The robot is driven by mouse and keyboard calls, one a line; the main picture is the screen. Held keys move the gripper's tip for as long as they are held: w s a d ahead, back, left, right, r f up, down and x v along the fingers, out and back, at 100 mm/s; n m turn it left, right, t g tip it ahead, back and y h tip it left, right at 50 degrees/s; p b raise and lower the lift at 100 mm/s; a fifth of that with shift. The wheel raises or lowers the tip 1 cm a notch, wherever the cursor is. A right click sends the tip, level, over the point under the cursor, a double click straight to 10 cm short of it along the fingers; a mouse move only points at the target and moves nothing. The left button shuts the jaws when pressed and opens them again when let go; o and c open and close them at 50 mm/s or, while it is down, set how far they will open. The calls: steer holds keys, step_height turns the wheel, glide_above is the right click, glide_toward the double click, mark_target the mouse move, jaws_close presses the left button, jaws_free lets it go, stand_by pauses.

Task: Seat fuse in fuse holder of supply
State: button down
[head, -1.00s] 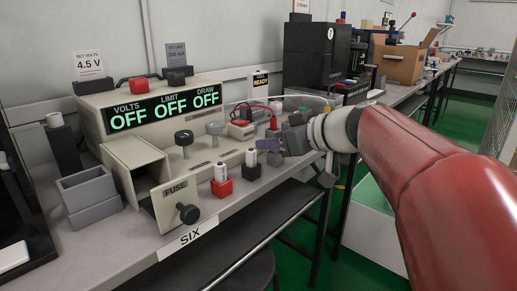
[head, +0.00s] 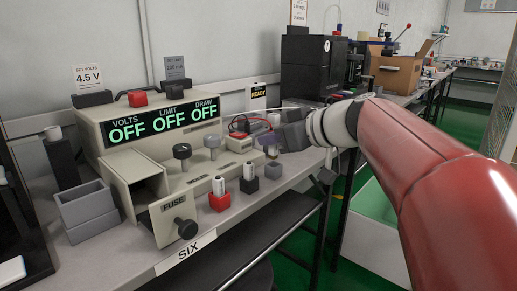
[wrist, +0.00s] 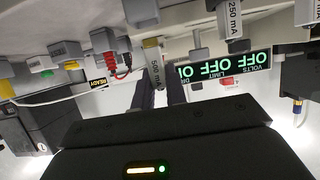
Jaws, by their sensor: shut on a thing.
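The supply (head: 110,150) is a beige unit with a display reading OFF in three places. Its lower front has a panel marked FUSE (head: 168,212) with a black knob (head: 187,228); the inside of the holder is hidden. My gripper (head: 272,142) is shut on a slim upright fuse (wrist: 154,62), marked 500 mA in the wrist view, with a gold end toward a small grey block (head: 274,171). Whether the fuse touches the block I cannot tell. Two other pale fuses stand in a red block (head: 220,202) and a black block (head: 249,185).
An open beige box section (head: 142,188) and a grey open tray (head: 86,208) are left of the FUSE panel. Knobs (head: 182,152) stand out in front of the display. A small tester with red leads (head: 240,142) is behind the fuses. The bench front edge is close by.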

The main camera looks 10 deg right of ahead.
step_height(320, 180, up, 15)
steer(key=p, duration=0.2)
steer(key=shift+f+p, duration=0.2)
steer(key=shift+p, duration=0.15)
